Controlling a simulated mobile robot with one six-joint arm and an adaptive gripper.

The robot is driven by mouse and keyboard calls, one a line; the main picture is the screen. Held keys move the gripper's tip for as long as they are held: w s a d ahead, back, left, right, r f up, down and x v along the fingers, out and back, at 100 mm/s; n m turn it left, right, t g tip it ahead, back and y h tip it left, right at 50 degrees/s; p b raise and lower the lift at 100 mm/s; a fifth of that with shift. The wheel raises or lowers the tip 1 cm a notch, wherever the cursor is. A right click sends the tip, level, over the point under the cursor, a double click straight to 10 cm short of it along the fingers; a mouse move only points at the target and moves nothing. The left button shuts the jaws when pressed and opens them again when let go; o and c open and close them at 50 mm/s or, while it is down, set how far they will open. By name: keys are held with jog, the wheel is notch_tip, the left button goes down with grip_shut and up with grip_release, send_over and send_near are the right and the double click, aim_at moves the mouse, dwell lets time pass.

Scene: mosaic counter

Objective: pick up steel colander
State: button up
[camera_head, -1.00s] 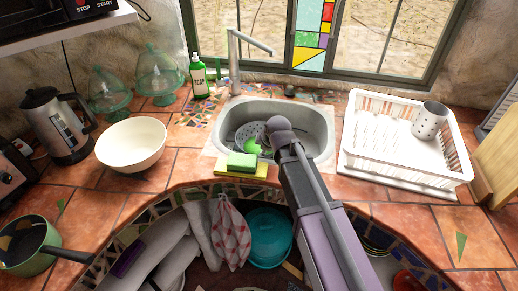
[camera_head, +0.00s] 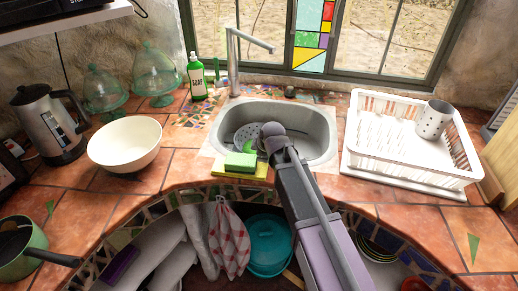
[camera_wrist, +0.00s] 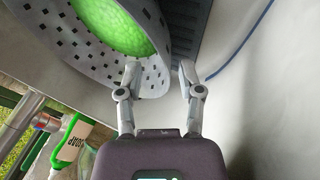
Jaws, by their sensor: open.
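The steel colander (camera_head: 243,136) lies in the sink, partly hidden behind my arm. It is a grey bowl with dark holes and a green round thing inside. In the wrist view the colander (camera_wrist: 62,48) fills the upper left, its mouth tilted toward the camera. My gripper (camera_wrist: 160,74) is open, with its two fingers apart. The left finger overlaps the colander's rim in the picture; the right finger is clear to its right. I cannot tell if the left finger touches. The fingers are hidden in the head view.
The sink (camera_head: 318,125) walls surround the colander closely. A sponge (camera_head: 240,161) sits on the front edge. A tap (camera_head: 235,75) and soap bottle (camera_head: 197,78) stand behind. A dish rack (camera_head: 405,180) is on the right, a cream bowl (camera_head: 124,143) on the left.

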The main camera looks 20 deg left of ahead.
jog(key=shift+f, duration=0.15)
jog(key=shift+b+x, duration=2.3)
jog(key=shift+x, duration=0.2)
grip_shut()
